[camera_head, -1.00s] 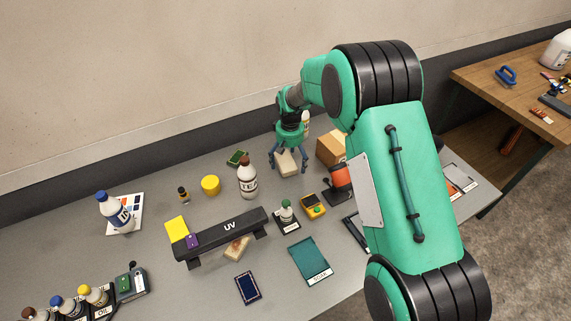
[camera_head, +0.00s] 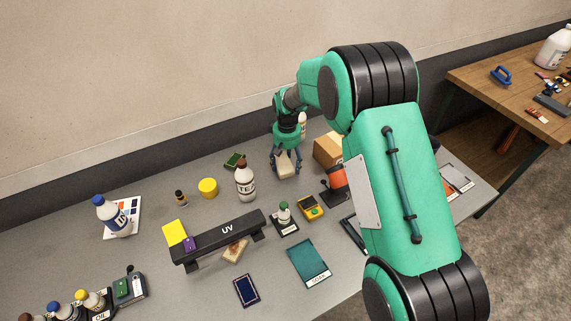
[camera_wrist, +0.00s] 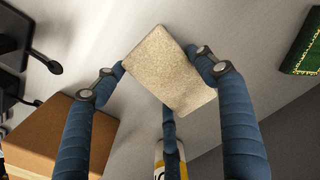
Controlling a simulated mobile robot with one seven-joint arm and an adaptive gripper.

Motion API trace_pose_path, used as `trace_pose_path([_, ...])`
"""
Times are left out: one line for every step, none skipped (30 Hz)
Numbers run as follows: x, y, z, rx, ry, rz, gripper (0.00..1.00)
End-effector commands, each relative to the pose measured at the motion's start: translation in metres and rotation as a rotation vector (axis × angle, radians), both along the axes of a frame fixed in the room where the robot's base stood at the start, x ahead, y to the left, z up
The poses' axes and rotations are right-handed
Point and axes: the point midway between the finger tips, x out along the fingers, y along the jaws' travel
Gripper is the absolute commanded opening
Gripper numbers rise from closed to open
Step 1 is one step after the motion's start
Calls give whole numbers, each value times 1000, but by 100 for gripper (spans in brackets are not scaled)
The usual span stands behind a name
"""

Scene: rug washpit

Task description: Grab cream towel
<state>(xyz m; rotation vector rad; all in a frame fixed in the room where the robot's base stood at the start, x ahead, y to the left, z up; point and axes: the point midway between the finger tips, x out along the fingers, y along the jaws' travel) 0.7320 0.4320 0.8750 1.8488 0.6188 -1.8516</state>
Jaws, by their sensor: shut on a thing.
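The cream towel (camera_head: 286,166) is a small folded cream block under my gripper on the far side of the grey table. In the wrist view the towel (camera_wrist: 168,72) sits between my blue fingers, tilted in the picture. My gripper (camera_head: 285,168) points down at it, and in the wrist view the gripper (camera_wrist: 165,80) has its fingers closed against the towel's sides. I cannot tell whether the towel touches the table.
A cardboard box (camera_head: 328,150) stands close on the right. A white TEA-like labelled bottle (camera_head: 245,181) stands to the left. A green pad (camera_head: 235,160) lies behind that bottle. A black UV bar (camera_head: 220,239) stands nearer the front. A teal mat (camera_head: 308,260) lies at the front.

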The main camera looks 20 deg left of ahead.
Motion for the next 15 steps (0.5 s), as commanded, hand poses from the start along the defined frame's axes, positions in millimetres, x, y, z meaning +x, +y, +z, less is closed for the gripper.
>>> trace_pose_path([1, 0, 4, 1, -2, 0, 44])
trace_pose_path([1, 0, 6, 1, -2, 0, 44])
trace_pose_path([1, 1, 9, 2, -2, 0, 44])
trace_pose_path([1, 1, 12, 2, -2, 0, 44])
trace_pose_path([1, 1, 16, 2, -3, 0, 44])
trace_pose_path([1, 1, 21, 3, -4, 0, 44])
trace_pose_path([1, 1, 25, 3, -4, 0, 44])
trace_pose_path([1, 1, 29, 2, -3, 0, 44])
trace_pose_path([1, 1, 35, 2, -2, 0, 44])
trace_pose_path([1, 1, 39, 2, -2, 0, 44])
trace_pose_path([1, 1, 44, 2, -3, 0, 44])
trace_pose_path([1, 1, 51, 3, -4, 0, 44])
trace_pose_path([1, 1, 56, 2, -3, 0, 44])
trace_pose_path([1, 1, 60, 2, -3, 0, 44])
trace_pose_path([1, 1, 66, 2, -2, 0, 44])
